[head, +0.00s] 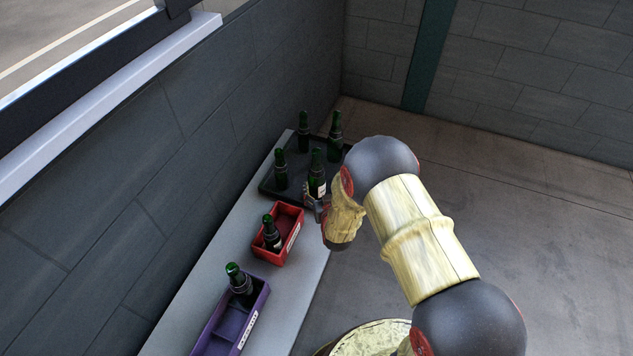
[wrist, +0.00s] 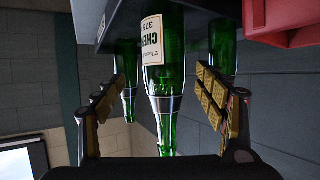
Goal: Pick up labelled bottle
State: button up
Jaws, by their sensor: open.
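The labelled bottle (head: 317,178) is dark green with a pale label and stands upright on the black tray (head: 268,190) at the far end of the bench. In the wrist view the picture is turned over, and the labelled bottle (wrist: 160,70) hangs neck down between my two fingers. My gripper (head: 318,207) is at the near right side of this bottle, and its jaws (wrist: 160,110) are open with a gap on both sides. The fingers do not appear to touch the glass. My wrist partly hides the tray's right side.
Several other green bottles stand on the tray, one (head: 280,170) to the left and one (head: 335,135) behind. A red crate (head: 290,245) with a bottle and a purple crate (head: 245,330) with a bottle stand nearer on the bench. A wall (head: 150,150) runs along the left.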

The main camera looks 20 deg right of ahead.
aim_at(318, 183)
jog(key=x, duration=0.1)
jog(key=b+x, duration=0.2)
jog(key=x, duration=0.1)
jog(key=shift+w+a, duration=0.1)
jog(key=shift+a, duration=0.2)
jog(key=shift+w+f+b, duration=0.15)
jog(key=shift+w+b, duration=0.2)
jog(key=shift+w, duration=0.1)
jog(key=c, duration=1.7)
